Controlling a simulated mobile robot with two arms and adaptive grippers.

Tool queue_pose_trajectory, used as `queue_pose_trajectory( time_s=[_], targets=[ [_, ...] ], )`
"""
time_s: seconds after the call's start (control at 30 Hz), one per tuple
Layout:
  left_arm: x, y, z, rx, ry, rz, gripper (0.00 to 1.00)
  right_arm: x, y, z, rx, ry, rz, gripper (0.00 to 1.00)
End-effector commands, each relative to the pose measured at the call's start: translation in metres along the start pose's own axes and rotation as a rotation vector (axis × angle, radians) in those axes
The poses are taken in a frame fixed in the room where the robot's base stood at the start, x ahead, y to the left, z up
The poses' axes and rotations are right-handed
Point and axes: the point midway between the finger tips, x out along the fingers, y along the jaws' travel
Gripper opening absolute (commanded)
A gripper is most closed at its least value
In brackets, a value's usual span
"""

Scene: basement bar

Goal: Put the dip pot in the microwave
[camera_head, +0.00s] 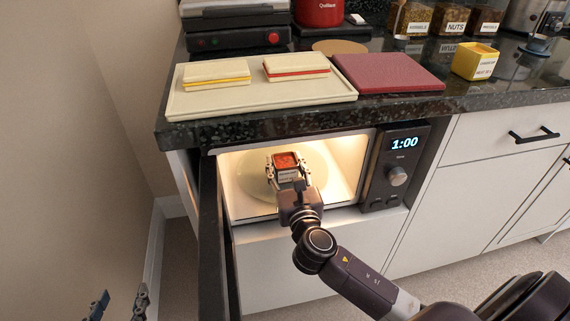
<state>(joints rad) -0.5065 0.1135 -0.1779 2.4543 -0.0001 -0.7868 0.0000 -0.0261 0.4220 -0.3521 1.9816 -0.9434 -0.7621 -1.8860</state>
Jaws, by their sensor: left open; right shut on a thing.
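The dip pot (287,160) is a small pale square pot with red contents. It is inside the lit microwave (347,187), above or on the round plate (316,168); I cannot tell if it touches the plate. My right gripper (286,173) reaches in through the front opening and is shut on the pot, a finger on each side. The microwave door (211,225) is swung open on the left. My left gripper (118,303) is open and empty at the bottom left, low and away from the counter.
The open door edge and microwave side walls flank my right arm. A wall is at left.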

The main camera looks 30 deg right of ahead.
Motion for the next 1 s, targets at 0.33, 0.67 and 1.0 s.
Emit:
queue_pose_trajectory(
  time_s=[0.33,0.67,1.0],
  targets=[
    [0.000,0.000,-0.003,0.000,0.013,0.001,0.47,0.000,0.000,-0.002,0.000,0.000,0.000,0.62],
    [0.000,0.000,-0.002,0.000,0.004,0.001,0.47,0.000,0.000,0.001,0.000,0.000,0.000,0.62],
    [-0.014,-0.006,0.046,-0.001,-0.208,-0.013,0.47,-0.061,0.001,0.000,0.000,0.005,0.002,0.62]
  ],
)
